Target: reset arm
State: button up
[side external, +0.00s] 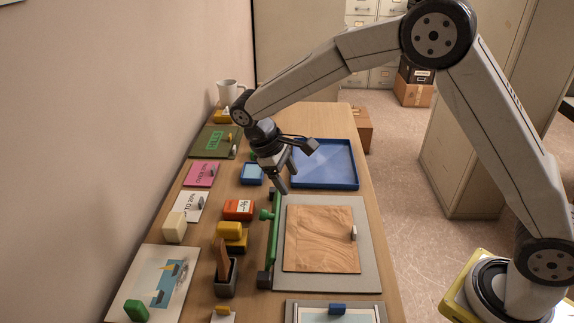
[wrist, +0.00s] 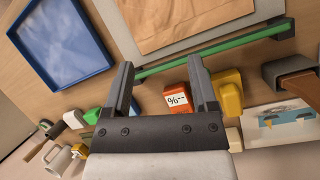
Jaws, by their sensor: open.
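My gripper (side external: 287,173) is above the table, near the back end of the green bar (side external: 273,230) beside the grey board with the wooden panel (side external: 320,238). In the wrist view my gripper (wrist: 158,80) has its two fingers wide apart with nothing between them. The green bar (wrist: 205,52) passes beyond the fingertips in that view; I cannot tell how far below them it lies. An orange block with a white label (side external: 238,209) is left of the bar. It also shows between the fingers in the wrist view (wrist: 177,97), beyond them.
A blue tray (side external: 325,184) lies at the back right. Yellow blocks (side external: 231,232), a dark holder with a brown piece (side external: 226,277), cards and a picture board (side external: 130,275) fill the left side. A white mug (side external: 229,92) stands at the back. The wall borders the left edge.

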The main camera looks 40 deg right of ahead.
jog(key=s+d+f+m+t+y, duration=0.1)
jog(key=s+d+m+t, duration=0.1)
jog(key=s, duration=0.6)
jog(key=s+d+m+t+y, duration=0.2)
jog(key=s+d, duration=0.3)
jog(key=s, duration=0.4)
jog(key=shift+d+f+m+t+y, duration=0.2)
jog(key=shift+f+m+t+y, duration=0.15)
jog(key=shift+m+t, duration=0.25)
